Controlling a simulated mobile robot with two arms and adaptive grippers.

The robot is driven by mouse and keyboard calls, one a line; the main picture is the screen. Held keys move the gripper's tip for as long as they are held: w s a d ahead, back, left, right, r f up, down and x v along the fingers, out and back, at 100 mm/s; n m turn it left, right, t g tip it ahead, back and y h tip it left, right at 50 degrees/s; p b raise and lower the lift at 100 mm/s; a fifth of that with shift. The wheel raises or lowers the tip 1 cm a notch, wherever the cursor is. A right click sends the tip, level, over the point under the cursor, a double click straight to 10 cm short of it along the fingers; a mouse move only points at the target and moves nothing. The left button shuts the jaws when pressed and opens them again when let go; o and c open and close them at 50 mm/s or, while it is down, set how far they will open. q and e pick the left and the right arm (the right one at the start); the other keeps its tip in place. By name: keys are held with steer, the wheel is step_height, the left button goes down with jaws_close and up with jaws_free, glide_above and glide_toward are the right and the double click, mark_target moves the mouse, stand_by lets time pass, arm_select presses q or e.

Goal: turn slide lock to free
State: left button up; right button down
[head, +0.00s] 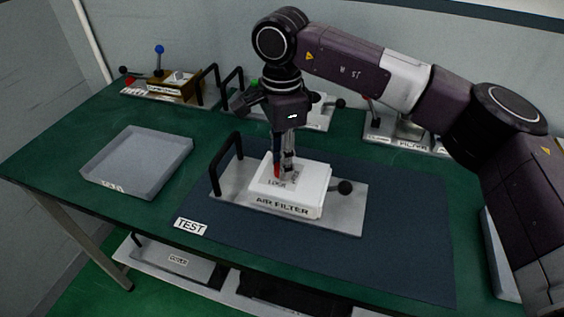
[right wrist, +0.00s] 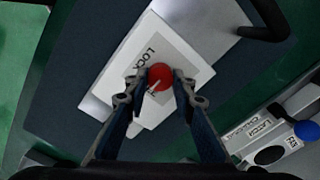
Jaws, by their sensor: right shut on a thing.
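The white AIR FILTER unit (head: 313,187) sits on a grey metal plate (head: 346,215) on the dark TEST mat. Its top carries a label reading LOCK, with other text partly hidden. The slide lock has a round red knob (right wrist: 160,77), seen from above in the right wrist view; in the head view only a bit of red (head: 277,172) shows beside the fingers. My right gripper (head: 284,177) points down onto the unit's top. In the right wrist view its fingers (right wrist: 160,80) close on either side of the red knob. My left gripper is out of view.
The plate has a black handle (head: 238,142) at left and a black ball knob (head: 345,187) at right. An empty grey tray (head: 137,162) lies at left. Other fixtures, including one with a blue-topped lever (head: 160,50), line the back of the green table.

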stand_by(0.3)
steer(key=c, duration=1.6)
jaws_free()
steer(key=shift+r, duration=0.1)
step_height(320, 180, up, 12)
steer(key=shift+f, duration=0.1)
